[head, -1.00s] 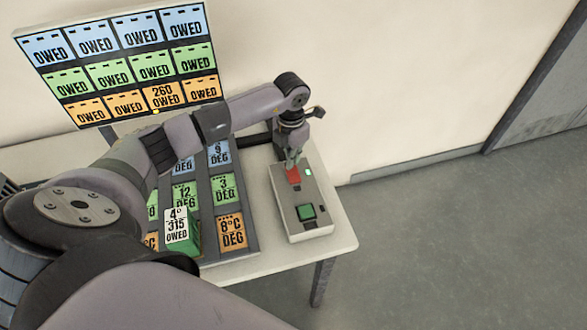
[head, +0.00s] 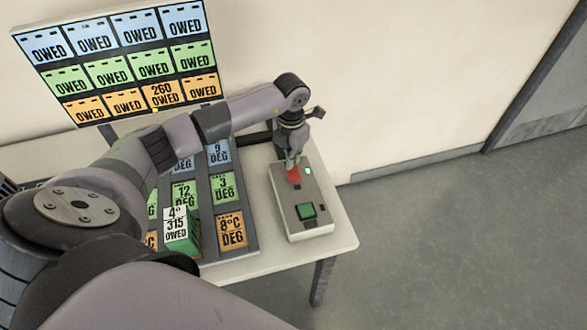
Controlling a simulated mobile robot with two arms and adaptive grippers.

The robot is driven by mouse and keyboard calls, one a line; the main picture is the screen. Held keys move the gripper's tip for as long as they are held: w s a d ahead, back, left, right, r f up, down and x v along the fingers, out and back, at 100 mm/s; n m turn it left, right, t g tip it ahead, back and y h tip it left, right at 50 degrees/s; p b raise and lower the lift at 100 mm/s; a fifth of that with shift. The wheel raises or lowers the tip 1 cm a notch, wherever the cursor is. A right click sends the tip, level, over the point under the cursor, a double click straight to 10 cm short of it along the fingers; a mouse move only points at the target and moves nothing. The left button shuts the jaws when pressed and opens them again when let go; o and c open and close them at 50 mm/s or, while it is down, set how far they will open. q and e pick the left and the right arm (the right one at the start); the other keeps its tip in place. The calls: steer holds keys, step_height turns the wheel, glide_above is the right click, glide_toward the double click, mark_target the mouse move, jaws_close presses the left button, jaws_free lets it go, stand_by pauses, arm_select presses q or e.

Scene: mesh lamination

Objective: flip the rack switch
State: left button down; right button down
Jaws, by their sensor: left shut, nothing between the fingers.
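The rack switch looks to be the red piece (head: 294,175) on the far part of a grey control box (head: 290,223). My left gripper (head: 292,162) is shut and empty, pointing down at the red piece. Its fingertips are at or just above it; I cannot tell whether they touch. The fingers partly hide the far end of the red piece. My right gripper is not in view.
The box stands on the right end of a pale table (head: 342,232). Left of it is a dark rack (head: 249,244) of coloured labelled tiles, with a green block with a white top (head: 178,231) there. A label screen (head: 116,60) stands behind. Open floor lies to the right.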

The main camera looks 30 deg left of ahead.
arm_select(q)
steer(key=shift+f+b, duration=0.65)
steer(key=shift+f, duration=0.2)
steer(key=shift+r, duration=0.1)
steer(key=shift+r+p, duration=2.25)
steer(key=shift+r, duration=1.25)
